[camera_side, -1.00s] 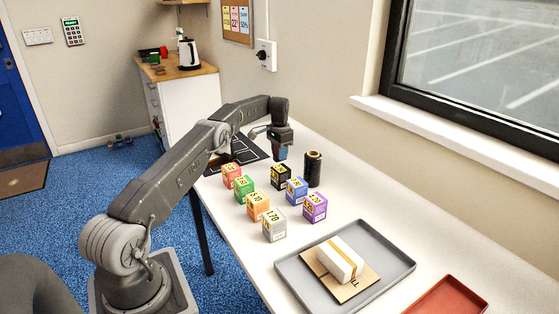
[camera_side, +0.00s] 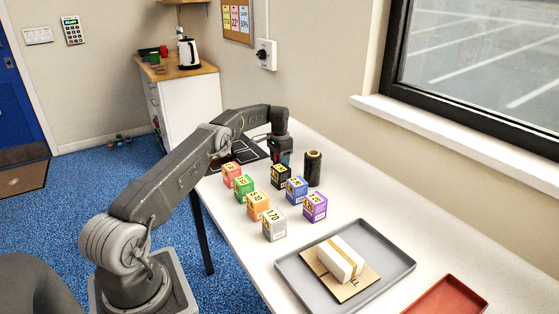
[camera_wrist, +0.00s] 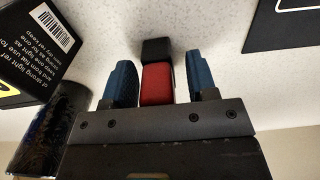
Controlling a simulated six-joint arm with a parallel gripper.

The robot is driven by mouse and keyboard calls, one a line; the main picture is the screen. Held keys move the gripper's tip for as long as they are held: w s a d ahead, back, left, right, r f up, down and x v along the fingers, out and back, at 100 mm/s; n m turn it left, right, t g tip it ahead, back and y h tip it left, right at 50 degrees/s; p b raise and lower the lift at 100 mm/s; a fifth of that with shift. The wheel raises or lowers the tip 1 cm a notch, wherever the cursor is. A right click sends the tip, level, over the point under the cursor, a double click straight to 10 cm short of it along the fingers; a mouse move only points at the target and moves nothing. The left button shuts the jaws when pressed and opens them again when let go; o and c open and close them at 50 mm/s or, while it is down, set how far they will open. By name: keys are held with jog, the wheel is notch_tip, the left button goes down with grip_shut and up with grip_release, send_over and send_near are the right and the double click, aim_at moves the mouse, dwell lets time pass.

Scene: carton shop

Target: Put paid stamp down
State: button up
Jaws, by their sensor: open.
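The stamp, a red block with a black end (camera_wrist: 157,85), is between the blue fingers of my gripper (camera_wrist: 160,82) in the wrist view. The fingers stand apart with narrow gaps beside the red part, so my gripper is open around the stamp and not clamped on it. The black end seems to rest on the white table top. In the side view my gripper (camera_side: 281,156) is low over the table, behind the black box, and mostly hides the stamp.
A dark roll (camera_side: 313,169) and a black box (camera_side: 281,175) stand close by. Several coloured number boxes, such as a purple one (camera_side: 314,207), stand nearer. A dark mat with white lines (camera_side: 252,151) lies behind. A grey tray (camera_side: 395,262) holds a parcel.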

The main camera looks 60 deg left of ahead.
notch_tip(320, 180, up, 8)
jog(key=shift+f, duration=0.25)
jog(key=d+r+t, duration=0.1)
jog(key=d+r, duration=0.9)
jog(key=r, duration=0.3)
jog(key=s+d+r+t+y, duration=0.1)
jog(key=s+d+r, duration=0.2)
jog(key=d+r, duration=0.3)
jog(key=s+d+r+t, duration=0.1)
jog(key=s+d+r, duration=0.3)
jog(key=d, duration=0.3)
jog(key=s+d+r+t, duration=0.1)
jog(key=s+d, duration=1)
jog(key=s, duration=0.2)
jog(key=s+d+f, duration=0.2)
jog(key=s+f, duration=0.1)
jog(key=s, duration=0.3)
jog(key=s+d+f+t+h, duration=0.1)
jog(key=s+d+f, duration=0.2)
jog(key=s, duration=0.4)
jog(key=shift+s+f+t, duration=0.3)
jog(key=shift+f, duration=0.1)
